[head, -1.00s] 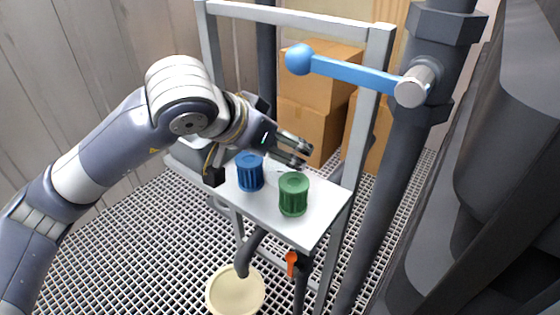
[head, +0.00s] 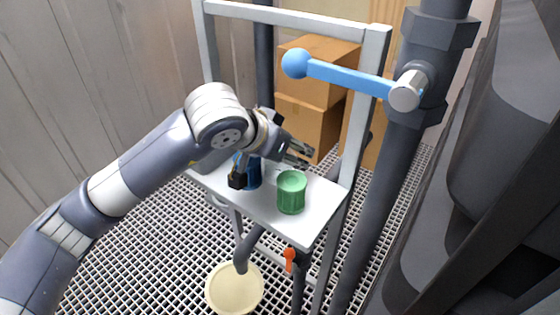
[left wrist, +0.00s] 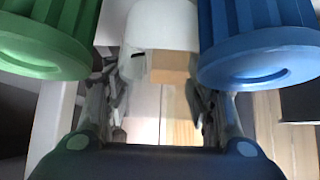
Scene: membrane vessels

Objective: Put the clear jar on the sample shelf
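A white shelf (head: 305,228) in a metal frame carries a blue ribbed jar (head: 254,176) and a green jar (head: 291,194). My left gripper (head: 298,155) is above the shelf's back part, behind the two jars, its fingers pointing right. In the left wrist view, its fingers (left wrist: 157,105) are apart with a gap between them. A whitish rounded thing (left wrist: 162,25), perhaps the clear jar, shows between the green jar (left wrist: 42,45) and the blue jar (left wrist: 260,50). I cannot make out a clear jar in the head view. My right gripper is out of view.
A blue lever with a ball end (head: 345,76) juts from a dark pipe at the right. Cardboard boxes (head: 318,75) stand behind the frame.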

